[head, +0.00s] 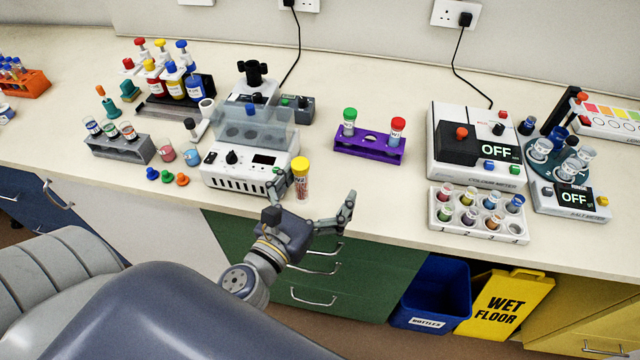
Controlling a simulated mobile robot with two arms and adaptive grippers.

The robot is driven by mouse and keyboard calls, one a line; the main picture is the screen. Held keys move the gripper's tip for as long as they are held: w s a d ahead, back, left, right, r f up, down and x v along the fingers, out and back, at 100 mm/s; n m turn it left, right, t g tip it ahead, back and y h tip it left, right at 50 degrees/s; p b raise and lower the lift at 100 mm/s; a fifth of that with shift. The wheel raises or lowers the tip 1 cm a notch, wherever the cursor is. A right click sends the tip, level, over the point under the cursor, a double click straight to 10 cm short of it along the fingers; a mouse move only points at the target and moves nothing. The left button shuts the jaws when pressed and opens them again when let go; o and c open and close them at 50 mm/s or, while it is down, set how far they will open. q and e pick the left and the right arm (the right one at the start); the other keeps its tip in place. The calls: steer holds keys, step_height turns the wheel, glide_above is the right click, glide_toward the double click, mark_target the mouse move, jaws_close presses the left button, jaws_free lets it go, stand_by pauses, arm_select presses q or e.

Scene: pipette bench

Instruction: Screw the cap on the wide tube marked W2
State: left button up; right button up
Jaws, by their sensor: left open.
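A tube with reddish contents (301,188) stands upright near the bench's front edge, with a yellow cap (300,164) on its top. Its label is too small to read surely, and I cannot tell how tight the cap is. My left gripper (316,185) is open, with one finger left of this tube and the other well to its right. I cannot tell whether the left finger touches it. Open-topped tubes (128,131) stand in a grey rack (122,148) at the left; their marks are not readable. My right gripper is not in view.
Loose blue, green and orange caps (167,177) lie left of a white device (222,180), which stands close behind my gripper. A purple rack (368,148) holds green- and red-capped tubes. A white block of vials (478,213) is farther right. Bench between gripper and block is clear.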

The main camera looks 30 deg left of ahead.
arm_select(q)
jaws_close()
steer(key=s+d+b, duration=0.1)
steer(key=s, duration=0.4)
steer(key=shift+s+d+r+y, duration=0.3)
steer(key=shift+s+d+r, duration=0.05)
steer(key=shift+s, duration=0.05)
